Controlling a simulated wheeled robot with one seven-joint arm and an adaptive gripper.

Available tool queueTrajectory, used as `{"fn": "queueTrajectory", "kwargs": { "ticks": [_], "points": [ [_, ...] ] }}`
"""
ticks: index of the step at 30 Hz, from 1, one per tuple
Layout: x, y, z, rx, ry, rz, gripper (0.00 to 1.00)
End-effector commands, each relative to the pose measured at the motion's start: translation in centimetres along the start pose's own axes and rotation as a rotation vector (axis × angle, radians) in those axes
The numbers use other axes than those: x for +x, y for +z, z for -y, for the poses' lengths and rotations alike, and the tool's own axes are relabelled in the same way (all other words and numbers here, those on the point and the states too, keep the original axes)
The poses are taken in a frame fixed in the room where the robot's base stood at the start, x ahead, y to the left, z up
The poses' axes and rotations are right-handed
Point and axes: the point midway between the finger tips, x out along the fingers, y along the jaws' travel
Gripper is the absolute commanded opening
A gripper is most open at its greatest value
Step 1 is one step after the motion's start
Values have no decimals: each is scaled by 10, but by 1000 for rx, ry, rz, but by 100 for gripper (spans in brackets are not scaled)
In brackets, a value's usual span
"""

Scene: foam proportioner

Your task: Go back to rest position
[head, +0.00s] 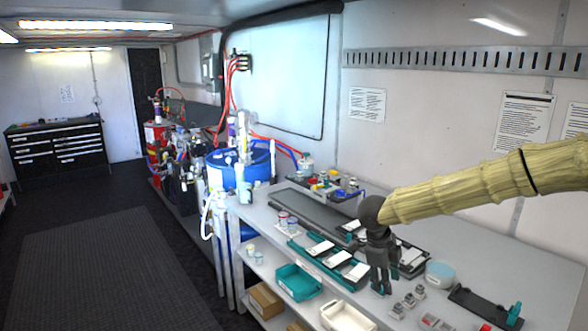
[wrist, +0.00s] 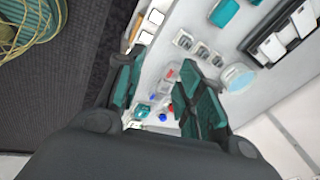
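My gripper (head: 383,288) hangs down from my arm in its yellowish ribbed sleeve, over the front part of the grey bench (head: 470,240). In the wrist view the teal-padded fingers of my gripper (wrist: 157,78) stand apart, with bench top and small parts showing between and beyond them. I see nothing held. In the head view, the gripper hides part of the bench and black trays behind it. Its exact height above the bench is hard to tell.
Small grey parts (head: 408,301) and a pale blue round tub (head: 440,273) lie close right of the gripper. A teal bin (head: 298,282) and white bin (head: 347,317) sit at the front. The wall stands behind; floor (head: 110,265) is clear left.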

Motion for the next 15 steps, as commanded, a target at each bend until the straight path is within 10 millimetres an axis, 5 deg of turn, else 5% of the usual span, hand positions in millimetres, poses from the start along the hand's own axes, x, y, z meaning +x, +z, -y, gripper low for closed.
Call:
{"fn": "queueTrajectory", "kwargs": {
  "ticks": [1,6,15],
  "points": [
    [28,5,-7,-50,-23,-25,37],
    [103,-1,-36,-278,-148,-86,37],
    [209,-32,-130,-782,-316,-111,37]
  ]
}}
